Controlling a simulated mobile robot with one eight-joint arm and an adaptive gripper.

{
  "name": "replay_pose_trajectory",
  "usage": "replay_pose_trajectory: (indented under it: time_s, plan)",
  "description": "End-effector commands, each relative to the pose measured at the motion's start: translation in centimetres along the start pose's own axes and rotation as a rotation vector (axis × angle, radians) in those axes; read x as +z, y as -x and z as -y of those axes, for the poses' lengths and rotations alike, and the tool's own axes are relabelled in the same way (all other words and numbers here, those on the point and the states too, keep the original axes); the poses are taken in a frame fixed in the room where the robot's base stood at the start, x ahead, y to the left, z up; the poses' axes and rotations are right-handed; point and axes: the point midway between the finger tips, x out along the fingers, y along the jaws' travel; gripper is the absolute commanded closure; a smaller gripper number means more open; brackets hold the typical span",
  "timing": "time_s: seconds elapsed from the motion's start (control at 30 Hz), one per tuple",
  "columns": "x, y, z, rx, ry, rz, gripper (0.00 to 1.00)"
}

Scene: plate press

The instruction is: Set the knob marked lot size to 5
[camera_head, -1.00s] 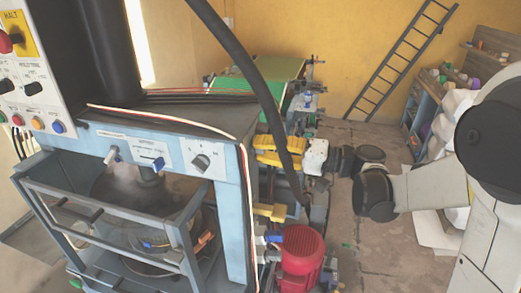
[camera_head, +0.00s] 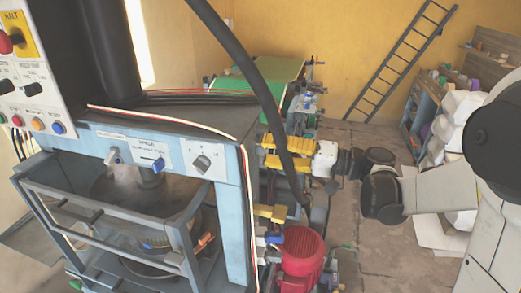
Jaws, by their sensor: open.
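The press front (camera_head: 233,175) carries a grey knob (camera_head: 201,164) on a white plate with small marks around it. To its left are a blue-handled switch (camera_head: 158,163) and a grey switch (camera_head: 113,156). The control panel at far left has two black knobs, one at the edge (camera_head: 5,86) and one beside it (camera_head: 33,88). The labels are too small to read, so I cannot tell which knob is lot size or its setting. My gripper (camera_head: 265,152), with yellow fingers, is open and empty, right of the press front and apart from the grey knob. A black hose partly hides it.
The thick black hose (camera_head: 262,85) hangs from above, across my gripper. A metal guard frame (camera_head: 110,215) sticks out below the press front. A red motor (camera_head: 300,250) stands below my gripper. A ladder (camera_head: 400,60) leans on the back wall.

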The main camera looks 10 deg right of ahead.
Motion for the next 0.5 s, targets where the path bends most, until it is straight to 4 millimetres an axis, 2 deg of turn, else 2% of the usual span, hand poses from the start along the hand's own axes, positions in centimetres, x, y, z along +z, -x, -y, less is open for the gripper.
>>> replay_pose_trajectory:
  time_s: [0.1, 0.3, 0.5]
  plan:
    - [-0.1, 2.8, -0.1, 0.002, 0.0, -0.005, 0.46]
    - [-0.1, 7.1, 0.0, 0.001, 0.0, -0.004, 0.46]
    - [0.0, 9.5, 0.0, 0.0, 0.0, -0.001, 0.46]
